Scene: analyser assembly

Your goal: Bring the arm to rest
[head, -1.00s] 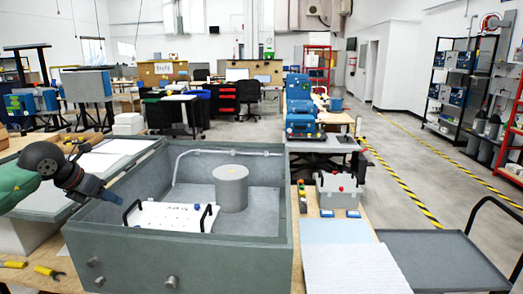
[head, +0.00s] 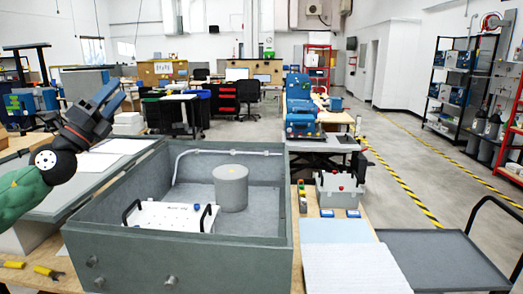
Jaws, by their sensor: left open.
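My left arm comes in from the left edge, and its gripper (head: 112,93) points up and to the right, above the left side of the grey box. The gripper is open and empty, clear of everything. My right gripper is not in view. The open grey box (head: 180,252) stands on the bench. Inside it are a white panel with two black handles (head: 172,217), a grey cylinder (head: 231,188) standing upright behind and right of the panel, and a white tube (head: 205,152) along the back wall.
Yellow-handled tools (head: 45,271) lie at the bench's front left. A light grey case with a red knob (head: 340,190) and pale flat sheets (head: 350,262) are right of the box. A dark cart (head: 440,262) stands at the far right. The air above the box is clear.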

